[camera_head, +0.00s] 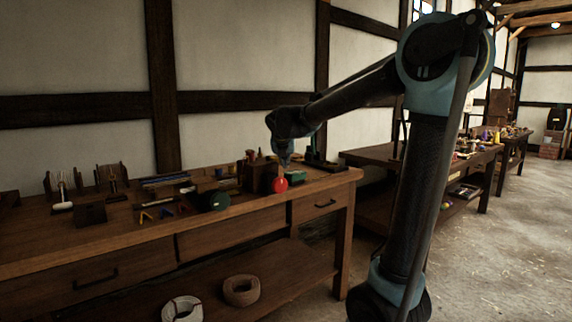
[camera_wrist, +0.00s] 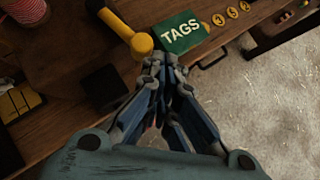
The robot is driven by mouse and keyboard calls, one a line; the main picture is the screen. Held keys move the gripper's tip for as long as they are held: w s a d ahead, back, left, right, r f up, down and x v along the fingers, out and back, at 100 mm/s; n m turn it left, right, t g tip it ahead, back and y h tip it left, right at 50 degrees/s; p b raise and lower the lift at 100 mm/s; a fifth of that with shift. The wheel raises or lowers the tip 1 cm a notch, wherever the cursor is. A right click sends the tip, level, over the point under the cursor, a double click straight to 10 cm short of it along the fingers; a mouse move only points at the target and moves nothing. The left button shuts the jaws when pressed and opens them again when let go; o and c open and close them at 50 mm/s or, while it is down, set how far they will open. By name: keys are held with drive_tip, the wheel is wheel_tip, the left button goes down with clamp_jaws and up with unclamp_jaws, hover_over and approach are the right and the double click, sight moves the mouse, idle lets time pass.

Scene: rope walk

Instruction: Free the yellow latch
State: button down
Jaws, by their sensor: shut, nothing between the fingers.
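In the wrist view a yellow bar with a rounded end (camera_wrist: 128,33) lies just beyond my fingertips, up and left of them; it may be the yellow latch, but I cannot tell for sure. My gripper (camera_wrist: 163,62) is shut and empty, with its fingertips close to the bar's rounded end. Whether they touch it is not clear. In the head view my gripper (camera_head: 285,160) points down over the right part of the workbench (camera_head: 235,237), above a red ball (camera_head: 280,185). I cannot make out the yellow bar there.
A green "TAGS" piece (camera_wrist: 182,34) lies beside the fingertips, with yellow discs (camera_wrist: 232,12) to its right. A dark block (camera_wrist: 104,88) and a yellow block (camera_wrist: 18,104) are at left. A red spool (camera_wrist: 22,10) is at top left. The bench edge and a drawer handle (camera_wrist: 212,60) lie right.

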drive_tip(key=shift+w+d, duration=0.45)
drive_tip(key=shift+w, duration=0.1)
drive_tip(key=shift+a, duration=0.15)
idle(1.2)
drive_tip(key=shift+a, duration=0.7)
drive_tip(key=shift+r, duration=0.1)
